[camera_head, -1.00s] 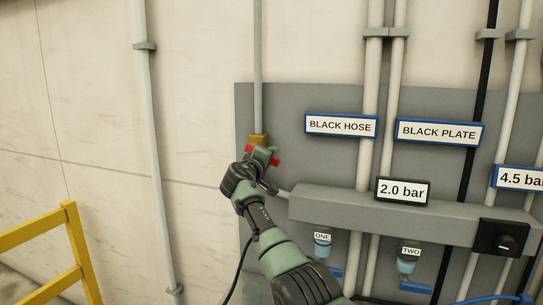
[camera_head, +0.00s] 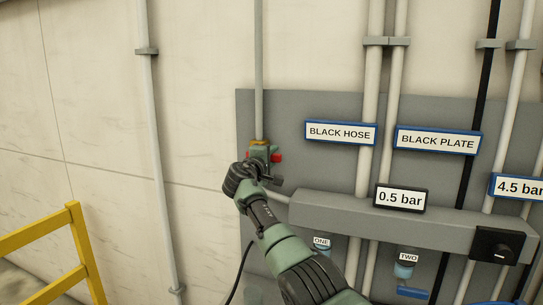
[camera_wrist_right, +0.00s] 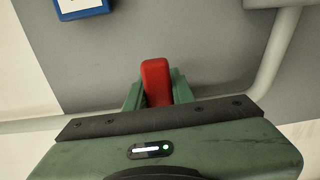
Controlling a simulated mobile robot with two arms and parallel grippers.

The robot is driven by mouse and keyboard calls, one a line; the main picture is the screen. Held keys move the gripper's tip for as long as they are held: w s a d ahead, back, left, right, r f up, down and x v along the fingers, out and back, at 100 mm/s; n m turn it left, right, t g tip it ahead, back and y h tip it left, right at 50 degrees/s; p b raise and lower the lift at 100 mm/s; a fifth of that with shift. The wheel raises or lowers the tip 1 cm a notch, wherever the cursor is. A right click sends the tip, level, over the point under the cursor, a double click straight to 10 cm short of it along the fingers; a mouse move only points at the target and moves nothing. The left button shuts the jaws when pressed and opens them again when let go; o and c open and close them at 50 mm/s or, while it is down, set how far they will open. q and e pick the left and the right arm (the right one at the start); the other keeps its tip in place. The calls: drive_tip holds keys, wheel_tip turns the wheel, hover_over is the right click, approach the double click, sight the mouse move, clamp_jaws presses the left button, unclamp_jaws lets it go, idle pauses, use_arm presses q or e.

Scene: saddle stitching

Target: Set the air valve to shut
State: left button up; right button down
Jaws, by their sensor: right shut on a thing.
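The air valve (camera_head: 259,142) is at the foot of a vertical pipe on the left of the grey panel. Its brass-coloured top shows above my gripper, and its body is mostly hidden behind the gripper. Its red handle (camera_head: 277,157) sticks out beside my right gripper (camera_head: 262,156). In the right wrist view the red handle (camera_wrist_right: 156,82) stands between the two green fingers of my right gripper (camera_wrist_right: 157,95), which is shut on it. A display (camera_head: 401,198) on the grey bar reads 0.5 bar. My left gripper is not in view.
Signs BLACK HOSE (camera_head: 341,132) and BLACK PLATE (camera_head: 437,141) are on the panel (camera_head: 290,110). Outlets ONE (camera_head: 321,242) and TWO (camera_head: 408,259) hang below. A yellow rail (camera_head: 40,233) stands at lower left.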

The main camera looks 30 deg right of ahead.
drive_tip(key=shift+s+d+r, duration=0.1)
drive_tip(key=shift+d+r, duration=0.15)
drive_tip(key=shift+r, duration=0.2)
drive_tip(key=c, duration=1.3)
unclamp_jaws()
drive_tip(key=shift+o, duration=0.5)
drive_tip(key=shift+d+f, duration=0.35)
drive_tip(key=shift+s+a+f+b, duration=0.15)
drive_tip(key=shift+a+b, duration=0.2)
drive_tip(key=shift+a, duration=0.35)
drive_tip(key=b+v, duration=0.3)
drive_tip(key=v, duration=0.3)
drive_tip(key=shift+s, duration=0.35)
